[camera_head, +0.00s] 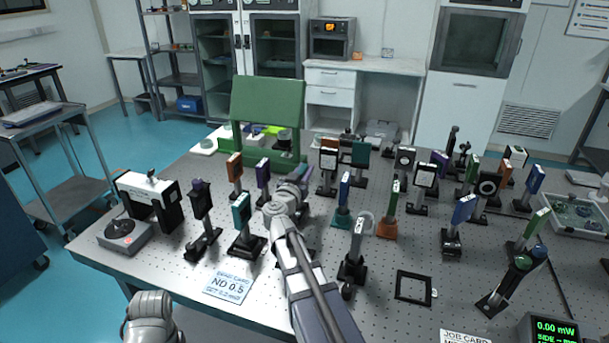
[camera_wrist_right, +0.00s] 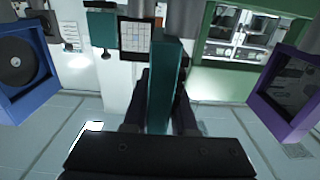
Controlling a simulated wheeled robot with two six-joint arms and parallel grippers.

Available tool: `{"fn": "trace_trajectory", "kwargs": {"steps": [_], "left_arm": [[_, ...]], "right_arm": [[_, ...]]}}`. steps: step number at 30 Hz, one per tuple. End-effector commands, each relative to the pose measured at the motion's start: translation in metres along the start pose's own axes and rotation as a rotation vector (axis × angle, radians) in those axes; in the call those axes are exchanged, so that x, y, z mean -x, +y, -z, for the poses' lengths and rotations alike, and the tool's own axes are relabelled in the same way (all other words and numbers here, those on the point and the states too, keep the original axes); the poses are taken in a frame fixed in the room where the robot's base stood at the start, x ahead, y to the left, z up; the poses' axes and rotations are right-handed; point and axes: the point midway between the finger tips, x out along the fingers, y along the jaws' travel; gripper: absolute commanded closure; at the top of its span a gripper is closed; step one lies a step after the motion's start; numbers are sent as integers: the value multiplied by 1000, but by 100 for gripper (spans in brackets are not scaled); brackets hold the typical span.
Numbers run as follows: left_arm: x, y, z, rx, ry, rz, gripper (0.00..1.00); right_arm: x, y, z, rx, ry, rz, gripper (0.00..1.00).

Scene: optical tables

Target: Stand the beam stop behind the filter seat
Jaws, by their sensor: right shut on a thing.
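My right gripper (camera_head: 303,187) is over the middle of the table, and its fingertips are largely hidden by the wrist in the head view. In the right wrist view my right gripper (camera_wrist_right: 163,115) is shut on an upright teal plate (camera_wrist_right: 165,85), seen nearly edge-on. I cannot tell whether this plate is the beam stop. A black square frame (camera_head: 400,294) lies on the table at the front right; I cannot tell whether it marks the filter seat. My left gripper is not in view; only part of my left arm shows at the bottom left.
Many mounted optics crowd the perforated table (camera_head: 190,272), among them a teal one (camera_head: 241,208) and a blue one (camera_head: 344,188). A green panel (camera_head: 268,108) stands at the back. A purple frame (camera_wrist_right: 262,108) and a blue frame (camera_wrist_right: 42,80) flank the gripper. An ND 0.5 card (camera_head: 228,285) lies in front.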

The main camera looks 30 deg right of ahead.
Motion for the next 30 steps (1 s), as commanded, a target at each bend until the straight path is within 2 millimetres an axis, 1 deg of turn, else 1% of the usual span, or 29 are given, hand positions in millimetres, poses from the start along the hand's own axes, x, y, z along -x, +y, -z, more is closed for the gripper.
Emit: {"fn": "trace_trajectory", "kwargs": {"steps": [3,7,8,15,16,22,26,30], "left_arm": [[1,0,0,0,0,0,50],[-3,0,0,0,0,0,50],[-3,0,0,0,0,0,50],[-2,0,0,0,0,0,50],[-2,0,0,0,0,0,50],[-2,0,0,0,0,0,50],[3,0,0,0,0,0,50],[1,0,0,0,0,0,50]], "right_arm": [[0,0,1,1,1,0,100],[0,0,-3,1,1,0,100],[0,0,-3,0,0,0,74],[0,0,-2,0,0,0,47],[0,0,-2,0,0,0,45],[0,0,-2,0,0,0,45],[1,0,3,0,0,0,45],[27,1,1,0,0,3,45]]}}
